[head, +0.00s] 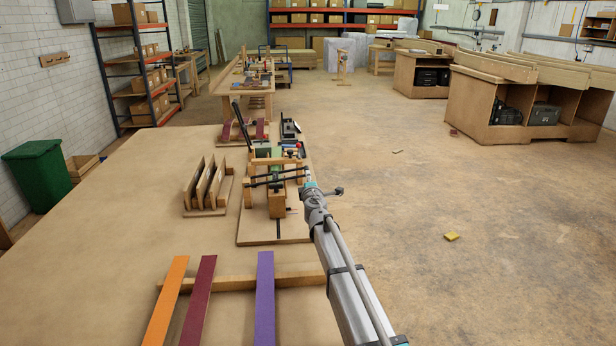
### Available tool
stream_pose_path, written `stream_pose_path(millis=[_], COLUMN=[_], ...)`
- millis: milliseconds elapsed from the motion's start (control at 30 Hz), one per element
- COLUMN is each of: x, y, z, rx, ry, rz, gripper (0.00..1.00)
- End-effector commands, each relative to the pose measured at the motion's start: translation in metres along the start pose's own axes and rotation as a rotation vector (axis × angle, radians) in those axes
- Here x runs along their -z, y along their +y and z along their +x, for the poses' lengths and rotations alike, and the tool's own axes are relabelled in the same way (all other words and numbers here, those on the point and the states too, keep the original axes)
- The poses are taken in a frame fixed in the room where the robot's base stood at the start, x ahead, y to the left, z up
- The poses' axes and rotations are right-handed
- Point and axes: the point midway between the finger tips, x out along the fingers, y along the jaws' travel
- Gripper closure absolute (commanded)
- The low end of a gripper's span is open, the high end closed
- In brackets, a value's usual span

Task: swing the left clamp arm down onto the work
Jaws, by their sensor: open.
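The work fixture (276,206) stands on a board on the table, small in the head view. It has wooden blocks, green parts and dark bars. On its left a dark lever (238,113), which looks like the left clamp arm, stands raised and tilted, with its upper end clear of the work. My arm comes from the bottom right, and my gripper (303,170) is at the fixture's right side. It is open and appears empty. Its fingertips are small and blend with the dark bars, so I cannot tell whether they touch anything.
A wooden rack with upright slats (207,186) stands left of the fixture. Orange (166,302), maroon (199,302) and purple (265,300) strips lie over a wooden bar in front. The table (90,260) is bare at left. Open floor lies to the right.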

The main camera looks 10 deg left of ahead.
Motion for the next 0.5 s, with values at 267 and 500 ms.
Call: stream_pose_path(millis=[267,500], x=[0.0,0.001], y=[0.0,0.0], z=[-0.038,-0.045], rx=[0.0,0.0], ry=[0.0,0.0], rz=[0.0,0.0], gripper=[0.39,0.39])
